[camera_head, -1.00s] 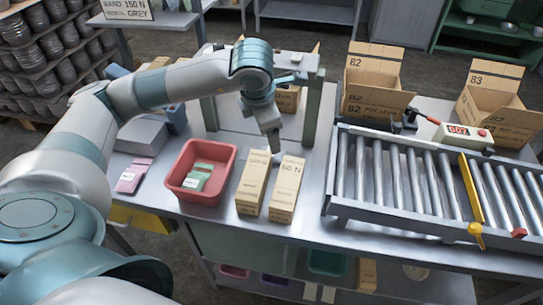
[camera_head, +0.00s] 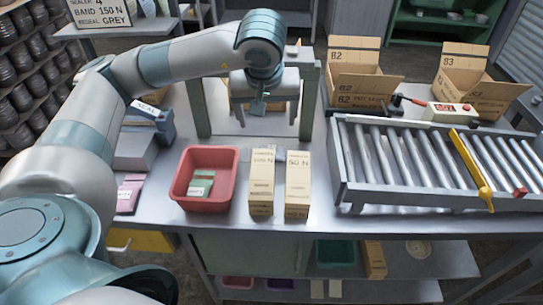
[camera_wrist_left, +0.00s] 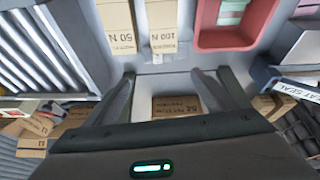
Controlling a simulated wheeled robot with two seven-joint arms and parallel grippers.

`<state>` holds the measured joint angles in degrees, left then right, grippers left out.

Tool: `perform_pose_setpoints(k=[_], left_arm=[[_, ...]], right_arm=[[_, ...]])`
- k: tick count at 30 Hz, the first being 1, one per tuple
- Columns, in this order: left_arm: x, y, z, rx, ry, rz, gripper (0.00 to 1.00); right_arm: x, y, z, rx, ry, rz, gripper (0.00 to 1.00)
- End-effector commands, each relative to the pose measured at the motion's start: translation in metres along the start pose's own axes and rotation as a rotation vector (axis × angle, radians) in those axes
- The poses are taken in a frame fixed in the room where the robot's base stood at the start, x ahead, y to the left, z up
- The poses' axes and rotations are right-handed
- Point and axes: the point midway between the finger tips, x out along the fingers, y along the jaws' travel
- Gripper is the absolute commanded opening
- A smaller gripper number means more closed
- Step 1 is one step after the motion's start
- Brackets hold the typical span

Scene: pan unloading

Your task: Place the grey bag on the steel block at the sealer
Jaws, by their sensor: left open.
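My left gripper (camera_head: 260,108) is open and empty, in front of the green frame over the table. In the left wrist view its spread fingers (camera_wrist_left: 163,77) have bare table and cartons beyond them. A blue sealer (camera_head: 152,116) stands at the left of the table; its "HEAT SEAL" label shows at the right of the wrist view (camera_wrist_left: 300,87). A grey block (camera_head: 134,150), which may be the steel block, sits in front of the sealer. I cannot pick out a grey bag; pink (camera_head: 128,196) and green (camera_head: 201,188) packets show. My right gripper is not in view.
A red bin (camera_head: 185,200) holds the green packets. A roller conveyor (camera_head: 400,165) fills the right, with open boxes (camera_head: 360,85) behind. The sign (camera_head: 100,14) reads "reseal grey".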

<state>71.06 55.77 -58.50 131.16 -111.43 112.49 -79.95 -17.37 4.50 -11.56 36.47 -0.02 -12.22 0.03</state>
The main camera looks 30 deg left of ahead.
Motion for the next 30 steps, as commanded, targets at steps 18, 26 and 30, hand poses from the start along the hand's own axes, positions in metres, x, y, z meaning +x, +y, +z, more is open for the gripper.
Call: perform_pose_setpoints(k=[18,26,30], left_arm=[[0.004,-0.001,0.0,0.073,-0.001,-0.004,0.79],[0.037,-0.001,0.0,0.073,-0.004,-0.007,0.79],[0.062,-0.002,0.0,0.072,-0.004,-0.007,0.79]], right_arm=[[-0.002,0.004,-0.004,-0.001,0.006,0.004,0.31],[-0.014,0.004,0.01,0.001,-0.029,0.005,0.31],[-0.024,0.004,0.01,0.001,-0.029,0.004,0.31]])
